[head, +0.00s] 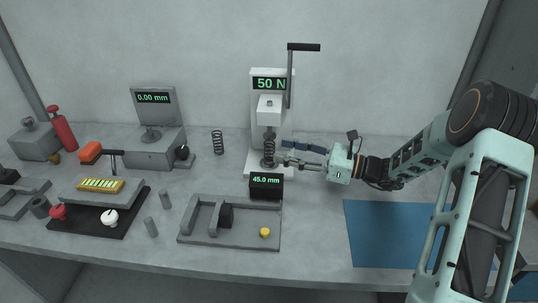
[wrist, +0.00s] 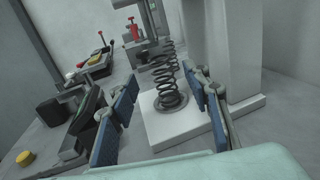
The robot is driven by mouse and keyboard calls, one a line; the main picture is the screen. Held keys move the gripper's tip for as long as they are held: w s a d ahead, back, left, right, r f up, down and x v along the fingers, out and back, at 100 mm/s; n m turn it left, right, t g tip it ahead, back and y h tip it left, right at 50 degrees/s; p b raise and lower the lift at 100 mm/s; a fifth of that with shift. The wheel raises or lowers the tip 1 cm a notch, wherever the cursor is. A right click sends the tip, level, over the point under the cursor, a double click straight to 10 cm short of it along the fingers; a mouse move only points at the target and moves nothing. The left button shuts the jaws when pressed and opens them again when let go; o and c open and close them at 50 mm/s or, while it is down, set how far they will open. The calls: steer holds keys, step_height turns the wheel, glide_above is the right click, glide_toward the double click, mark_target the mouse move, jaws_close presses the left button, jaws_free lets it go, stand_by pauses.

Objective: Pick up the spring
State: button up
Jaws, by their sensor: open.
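A dark coil spring (head: 269,147) stands upright on the round seat of the white force tester (head: 258,108) that reads 50 N. In the wrist view this spring (wrist: 168,88) stands between my two blue-padded fingers, with gaps on both sides. My gripper (head: 281,151) is open and reaches in from the right, its tips close beside the spring; its fingers also show in the wrist view (wrist: 163,84). A second dark spring (head: 217,142) stands on the bench to the left of the tester. It appears behind the near spring in the wrist view (wrist: 170,52).
A black display (head: 266,181) reading 45.0 mm stands before the tester. A grey fixture tray (head: 190,232) with a yellow button (head: 265,232) lies in front. A grey gauge (head: 153,145) reading 0.00 mm stands left. A blue mat (head: 385,235) lies clear at right.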

mark_target(269, 147)
steer(key=b+x, duration=0.1)
steer(key=x, duration=0.4)
steer(key=shift+w+a+f, duration=0.1)
steer(key=shift+w+a, duration=0.1)
steer(key=c, duration=1.1)
steer(key=shift+c, duration=0.2)
